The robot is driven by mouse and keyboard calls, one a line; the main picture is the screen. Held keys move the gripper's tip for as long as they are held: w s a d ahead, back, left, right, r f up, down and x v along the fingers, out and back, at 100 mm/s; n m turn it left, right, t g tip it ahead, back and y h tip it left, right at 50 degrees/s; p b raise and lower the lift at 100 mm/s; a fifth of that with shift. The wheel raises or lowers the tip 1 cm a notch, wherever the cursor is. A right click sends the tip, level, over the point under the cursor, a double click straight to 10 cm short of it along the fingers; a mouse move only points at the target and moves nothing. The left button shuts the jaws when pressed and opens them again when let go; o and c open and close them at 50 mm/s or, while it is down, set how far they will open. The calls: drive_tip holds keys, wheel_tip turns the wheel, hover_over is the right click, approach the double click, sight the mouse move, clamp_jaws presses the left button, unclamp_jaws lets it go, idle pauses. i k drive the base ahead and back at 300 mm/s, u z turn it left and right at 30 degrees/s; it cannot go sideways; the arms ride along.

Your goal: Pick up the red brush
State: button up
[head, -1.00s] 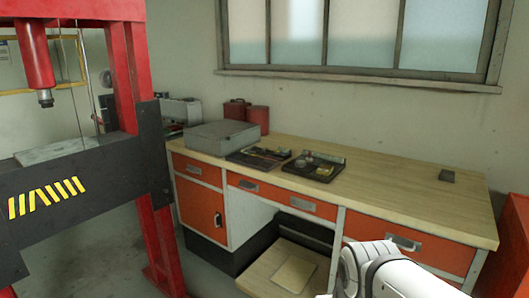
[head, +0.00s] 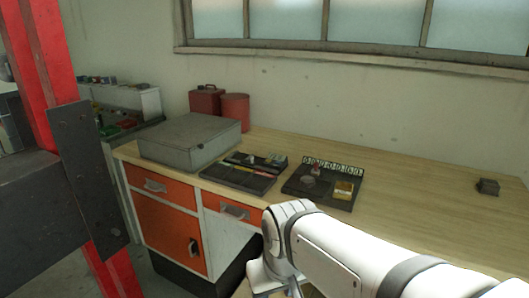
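On the workbench (head: 420,205) lie two dark trays. The left tray (head: 232,183) holds small tools, among them a thin yellow and reddish strip (head: 246,169); it is too small to tell whether this is the red brush. The right tray (head: 318,199) holds several small parts, a row of pale pieces at its back and a yellow block at its front right. No thing is clearly seen as a red brush. My white arm reaches in from the lower right, in front of the bench. My gripper is not in view.
A grey metal case (head: 190,137) stands left of the trays, with two red cans (head: 220,105) behind it. A red and black press (head: 95,180) stands at the left. A small dark block (head: 487,187) lies at the right. The bench top between is clear.

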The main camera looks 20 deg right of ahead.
sight(315, 171)
drive_tip(key=z, duration=0.3)
drive_tip(key=i, duration=0.95)
drive_tip(key=z, duration=0.55)
drive_tip(key=k, duration=0.95)
drive_tip(key=z, duration=0.2)
drive_tip(key=i, duration=0.95)
drive_tip(key=u, duration=0.1)
